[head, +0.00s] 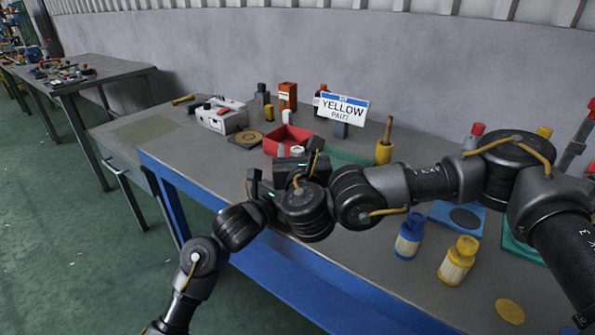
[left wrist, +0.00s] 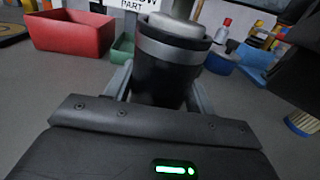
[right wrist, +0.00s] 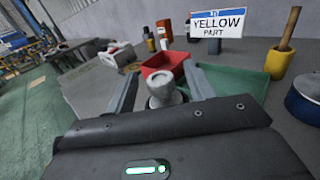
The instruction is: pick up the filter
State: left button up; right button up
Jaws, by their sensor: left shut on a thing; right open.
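The filter (left wrist: 168,72) appears to be the black cylinder with a grey band and pale neck in the left wrist view. My left gripper (left wrist: 160,85) is shut on it, one finger on each side. In the right wrist view a pale grey round top (right wrist: 161,80), likely the filter's upper end, stands between the spread fingers of my right gripper (right wrist: 163,88), which is open. In the head view my right gripper (head: 297,170) and left gripper (head: 257,188) are close together over the bench's front edge and hide most of the filter.
A red bin (head: 271,143) and a YELLOW PART sign (head: 343,108) stand behind the grippers. A white box (head: 221,116) is at the back left. The bench's left front (head: 190,160) is clear.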

jog(key=shift+w+a, duration=0.15)
jog(key=shift+w, duration=1.35)
jog(key=shift+c, duration=0.3)
grip_shut()
